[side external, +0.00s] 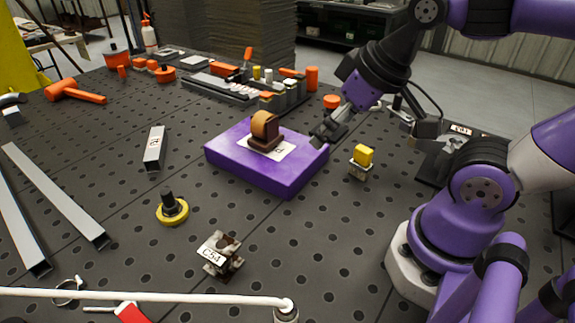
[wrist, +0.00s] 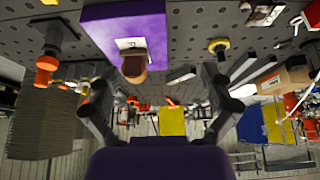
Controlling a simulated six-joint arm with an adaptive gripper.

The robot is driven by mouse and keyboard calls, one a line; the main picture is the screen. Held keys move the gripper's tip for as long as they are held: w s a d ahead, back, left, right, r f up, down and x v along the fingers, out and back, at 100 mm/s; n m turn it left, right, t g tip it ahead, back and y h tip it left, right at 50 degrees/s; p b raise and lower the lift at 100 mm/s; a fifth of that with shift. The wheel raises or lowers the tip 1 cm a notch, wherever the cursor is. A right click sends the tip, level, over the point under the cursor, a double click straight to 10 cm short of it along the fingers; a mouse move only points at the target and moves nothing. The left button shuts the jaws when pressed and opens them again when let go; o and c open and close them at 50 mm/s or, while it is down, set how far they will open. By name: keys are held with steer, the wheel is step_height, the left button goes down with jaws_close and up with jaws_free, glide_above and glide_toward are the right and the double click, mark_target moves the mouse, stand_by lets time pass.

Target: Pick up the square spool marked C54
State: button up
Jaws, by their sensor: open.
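The square spool marked C54 (side external: 226,262) stands on the perforated table at the front centre of the side view. It is metallic and brownish, with a white C54 label on its side. What appears to be the same spool is at the top right of the wrist view (wrist: 265,13), its marking too small to read there. My gripper (side external: 326,130) is open and empty, above the right corner of the purple block, well behind and to the right of the spool. Both fingers (wrist: 159,75) show apart in the wrist view.
A purple block (side external: 240,168) carries a brown-orange part (side external: 264,130). A yellow-topped piece (side external: 363,156), a yellow disc knob (side external: 173,211) and a grey bar (side external: 155,148) stand nearby. A white rod (side external: 150,297) crosses in front. Table around the spool is mostly clear.

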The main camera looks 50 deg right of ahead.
steer(key=n+g, duration=0.1)
steer(key=g, duration=0.5)
glide_above(219, 248)
steer(key=f, duration=0.9)
steer(key=shift+w+f, duration=0.2)
steer(key=shift+s+f, duration=0.15)
steer(key=shift+f, duration=2.65)
steer(key=c, duration=1.4)
